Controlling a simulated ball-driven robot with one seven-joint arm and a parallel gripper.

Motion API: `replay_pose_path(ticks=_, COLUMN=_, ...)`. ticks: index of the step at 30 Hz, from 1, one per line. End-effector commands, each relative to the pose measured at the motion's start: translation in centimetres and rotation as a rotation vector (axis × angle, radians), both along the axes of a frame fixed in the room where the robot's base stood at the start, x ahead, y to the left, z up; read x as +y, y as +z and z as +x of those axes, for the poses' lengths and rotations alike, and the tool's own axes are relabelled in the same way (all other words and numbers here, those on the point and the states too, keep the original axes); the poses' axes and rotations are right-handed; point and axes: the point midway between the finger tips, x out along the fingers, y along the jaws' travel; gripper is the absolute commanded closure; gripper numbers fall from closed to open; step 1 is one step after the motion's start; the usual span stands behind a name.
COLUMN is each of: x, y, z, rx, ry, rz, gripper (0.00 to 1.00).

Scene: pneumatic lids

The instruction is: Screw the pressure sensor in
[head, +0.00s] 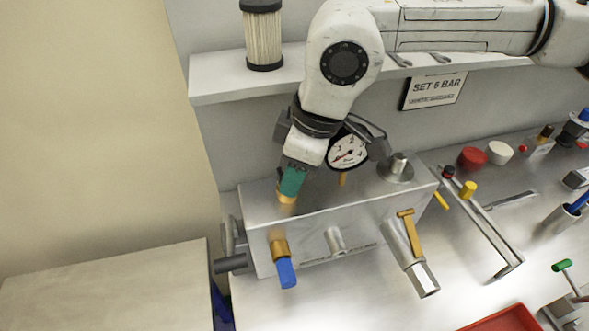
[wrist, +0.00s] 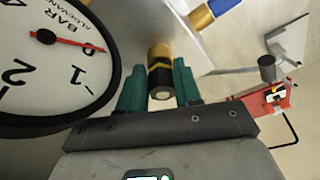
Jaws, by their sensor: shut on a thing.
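The pressure sensor (wrist: 160,72) is a small cylinder with brass and black bands and a pale round end. In the wrist view it sits between the two teal fingers of my gripper (wrist: 160,88), which are shut on it. In the head view my gripper (head: 290,188) points down at the left end of the grey metal block (head: 325,215). A bit of the sensor's brass (head: 286,199) shows below the fingers, at the block's top face. I cannot tell whether its lower end is in a port; the fingers hide much of it.
A round pressure gauge (head: 347,150) stands on the block close beside my gripper, large in the wrist view (wrist: 45,60). A blue-ended brass fitting (head: 284,265) and a yellow-handled valve (head: 408,240) stick out of the block's front. A shelf (head: 225,88) with a filter (head: 263,38) is behind.

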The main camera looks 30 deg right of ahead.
Motion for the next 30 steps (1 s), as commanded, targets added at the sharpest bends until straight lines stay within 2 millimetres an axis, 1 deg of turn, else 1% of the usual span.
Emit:
replay_pose_path(ticks=1, x=-0.18, y=-0.15, z=-0.19, rx=0.008, ry=-0.006, rz=-0.004, gripper=0.90)
replay_pose_path(ticks=4, x=-0.16, y=-0.14, z=-0.19, rx=0.008, ry=-0.007, rz=-0.003, gripper=1.00)
replay_pose_path(ticks=8, x=-0.12, y=-0.28, z=-0.20, rx=0.007, ry=-0.028, rz=-0.004, gripper=1.00)
replay_pose_path(ticks=30, x=0.27, y=-0.61, z=-0.67, rx=0.014, ry=-0.354, rz=-0.006, gripper=1.00)
